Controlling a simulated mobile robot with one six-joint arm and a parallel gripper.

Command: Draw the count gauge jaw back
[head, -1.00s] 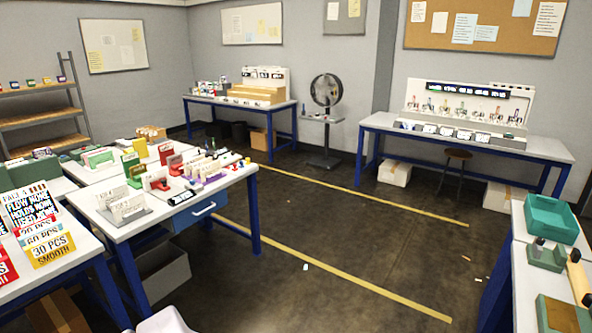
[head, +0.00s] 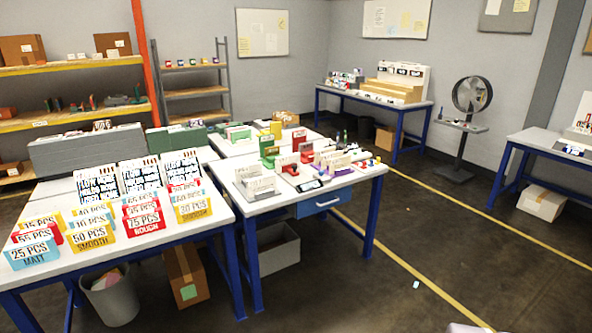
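I cannot single out the count gauge or its jaw at this distance. Small grey, green, red and purple holders with white cards (head: 296,160) stand on the middle table (head: 345,182), too small to tell which is which. My gripper is not in view. A pale shape at the bottom edge right of centre is cut off, and I cannot tell what it is.
The near left table (head: 150,247) carries coloured count cards (head: 85,233), such as 25 PCS MATT. A grey bin (head: 112,298), a cardboard box (head: 186,276) and a grey crate (head: 278,250) sit low. A fan (head: 470,95) stands behind. The floor (head: 400,285) at right is open.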

